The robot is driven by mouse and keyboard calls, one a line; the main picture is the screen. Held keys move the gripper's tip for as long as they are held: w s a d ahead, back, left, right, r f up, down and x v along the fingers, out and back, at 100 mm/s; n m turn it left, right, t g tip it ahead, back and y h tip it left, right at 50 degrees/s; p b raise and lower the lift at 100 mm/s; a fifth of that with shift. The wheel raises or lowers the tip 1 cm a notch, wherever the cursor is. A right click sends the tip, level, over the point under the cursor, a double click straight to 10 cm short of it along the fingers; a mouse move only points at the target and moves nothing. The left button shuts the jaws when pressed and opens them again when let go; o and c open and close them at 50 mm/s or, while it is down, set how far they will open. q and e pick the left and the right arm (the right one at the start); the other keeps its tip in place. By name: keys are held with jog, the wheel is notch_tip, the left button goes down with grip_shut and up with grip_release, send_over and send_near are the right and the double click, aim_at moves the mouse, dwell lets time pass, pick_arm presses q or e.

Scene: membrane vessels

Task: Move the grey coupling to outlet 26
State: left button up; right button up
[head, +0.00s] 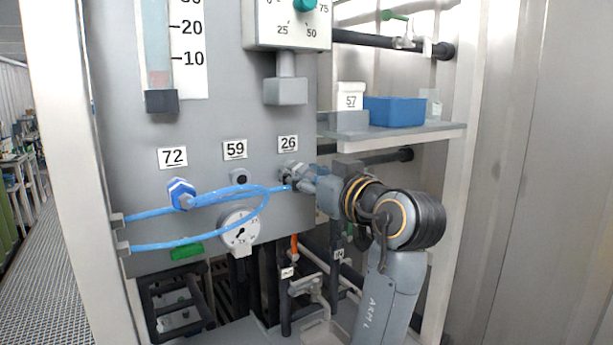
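Outlet 26 is on the grey panel under its number plate (288,143); my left gripper (297,178) is right in front of it and hides most of it. A blue hose runs to the fingers there. A grey fitting at its end, seemingly the grey coupling (289,171), shows small between the fingers and the panel. I cannot tell whether the fingers are closed on it or whether it is seated. A blue coupling (181,194) sits at outlet 72. My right gripper is out of view.
Two blue hoses leave the panel's left edge and one loops in front of a round dial (239,231). A shelf (400,131) at the right bears a blue box (394,111) and a white container (350,97). Dark pipes (388,157) run behind my arm.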

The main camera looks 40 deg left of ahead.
pick_arm(q)
jog(key=shift+o, duration=0.3)
notch_tip(320, 180, up, 10)
dwell(0.5)
dwell(0.4)
